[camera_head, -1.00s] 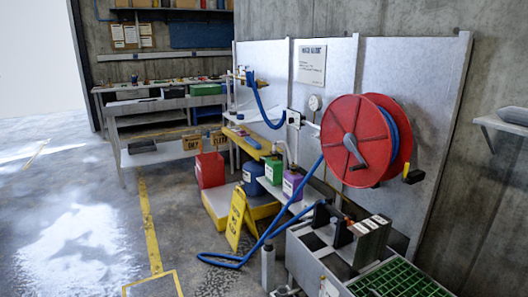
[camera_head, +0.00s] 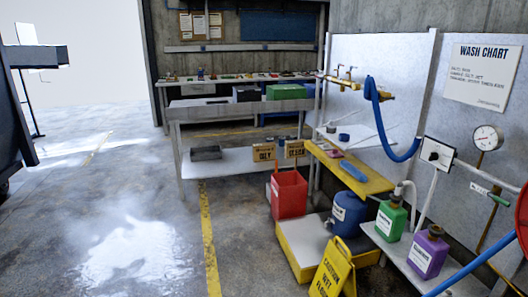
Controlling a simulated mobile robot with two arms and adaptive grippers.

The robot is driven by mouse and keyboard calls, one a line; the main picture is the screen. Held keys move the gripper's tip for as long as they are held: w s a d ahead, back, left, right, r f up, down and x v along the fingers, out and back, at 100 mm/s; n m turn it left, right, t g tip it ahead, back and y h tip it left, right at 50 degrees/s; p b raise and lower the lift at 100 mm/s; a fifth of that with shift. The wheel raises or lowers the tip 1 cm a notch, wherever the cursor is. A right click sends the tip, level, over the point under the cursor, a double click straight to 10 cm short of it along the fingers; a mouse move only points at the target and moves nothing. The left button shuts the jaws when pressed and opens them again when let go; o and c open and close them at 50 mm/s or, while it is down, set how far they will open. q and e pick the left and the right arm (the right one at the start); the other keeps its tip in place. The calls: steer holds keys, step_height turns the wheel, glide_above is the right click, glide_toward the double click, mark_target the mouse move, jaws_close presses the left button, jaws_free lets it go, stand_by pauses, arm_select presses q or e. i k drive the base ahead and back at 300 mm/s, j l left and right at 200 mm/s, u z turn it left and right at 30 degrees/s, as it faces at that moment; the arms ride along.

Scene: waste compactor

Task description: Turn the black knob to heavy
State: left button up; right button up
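A white box (camera_head: 437,153) is on the grey wall panel at the right, with a small black part (camera_head: 433,156) on its face. It is too small to tell whether this is the black knob, and no "heavy" marking is readable. Neither of my grippers is in view.
A dark blue structure (camera_head: 35,57) stands at the left edge. Steel benches (camera_head: 185,112) stand at the back. A red bin (camera_head: 288,193), a yellow caution sign (camera_head: 332,270), jugs (camera_head: 428,252) and a blue hose (camera_head: 378,120) crowd the right. The left-centre floor (camera_head: 120,220) is clear.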

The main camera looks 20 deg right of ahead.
mark_target(433, 156)
steer(key=i+z, duration=0.15)
steer(key=i, duration=0.9)
steer(key=i+j+z, duration=0.15)
steer(key=i, duration=0.9)
